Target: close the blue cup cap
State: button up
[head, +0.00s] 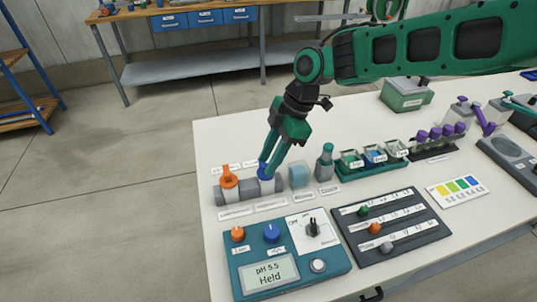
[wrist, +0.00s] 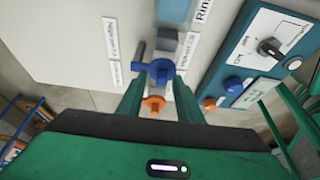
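The blue cup cap (head: 264,170) sits on a grey horizontal body on the white table, right of a similar orange cap (head: 229,177). In the wrist view the blue cap (wrist: 160,70) is at upper centre, with lobes out to both sides, and the orange cap (wrist: 153,103) shows between my fingers. My gripper (head: 270,164) points down at the blue cap, its fingertips at the cap's two sides. The fingers stand apart in the wrist view (wrist: 159,82). I cannot tell whether they press on the cap. The cap's underside is hidden.
A teal control box (head: 240,265) with knobs and a display reading "pH 5.5 Held" stands in front. A dark slider panel (head: 405,245) is to its right. A pale blue block (head: 299,175), a green-topped bottle (head: 325,160) and a green tray (head: 347,174) stand close right of the cap.

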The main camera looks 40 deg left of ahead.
jog(key=shift+r, duration=0.1)
jog(key=v, duration=1)
jog(key=shift+w+d+r, duration=0.15)
jog(key=shift+r, duration=0.15)
